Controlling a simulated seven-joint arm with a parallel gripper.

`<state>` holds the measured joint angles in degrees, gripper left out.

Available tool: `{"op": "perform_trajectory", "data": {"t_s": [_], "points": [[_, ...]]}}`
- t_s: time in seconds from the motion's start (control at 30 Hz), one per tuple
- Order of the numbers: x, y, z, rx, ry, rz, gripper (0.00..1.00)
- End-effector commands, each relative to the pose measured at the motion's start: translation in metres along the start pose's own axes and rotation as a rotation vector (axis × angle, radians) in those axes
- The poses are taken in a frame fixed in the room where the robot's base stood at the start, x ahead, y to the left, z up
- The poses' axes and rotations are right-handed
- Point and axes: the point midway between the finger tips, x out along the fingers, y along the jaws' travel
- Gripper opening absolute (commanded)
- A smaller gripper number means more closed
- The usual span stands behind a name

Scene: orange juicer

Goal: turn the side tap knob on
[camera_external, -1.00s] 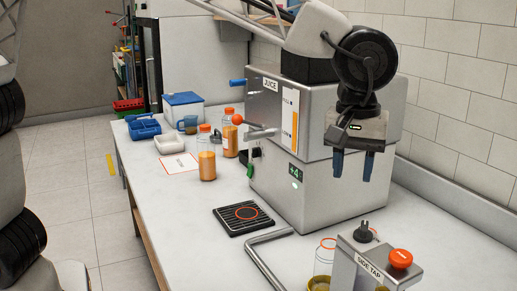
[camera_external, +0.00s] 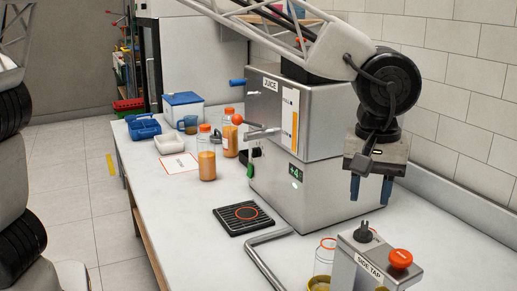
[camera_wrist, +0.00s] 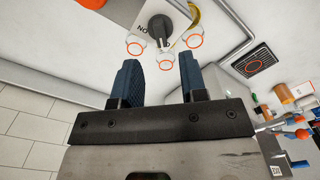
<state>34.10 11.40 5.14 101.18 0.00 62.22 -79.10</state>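The side tap (camera_external: 350,270) is a grey metal box at the front right of the bench. A black knob (camera_external: 363,233) and an orange-red knob (camera_external: 400,258) sit on its top. My gripper (camera_external: 370,197) points down above and slightly behind the box, apart from it. In the wrist view my gripper (camera_wrist: 159,66) has its two blue fingers spread with nothing between them. The black knob (camera_wrist: 160,28) shows beyond the fingertips, roughly in line with the gap. A red knob (camera_wrist: 95,3) is cut off at the top edge.
The metal juice machine (camera_external: 300,190) stands left of my gripper. A clear orange-rimmed container (camera_external: 323,268) is beside the side tap. A bent metal rail (camera_external: 265,262) and a black drip grate (camera_external: 242,217) lie on the bench. The tiled wall is behind.

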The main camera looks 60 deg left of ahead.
Motion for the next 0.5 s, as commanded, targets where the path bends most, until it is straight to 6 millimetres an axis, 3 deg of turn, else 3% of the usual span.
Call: {"op": "perform_trajectory", "data": {"t_s": [0.5], "points": [[0.056,-0.001,0.0,0.0,0.0,-0.001,0.39]]}}
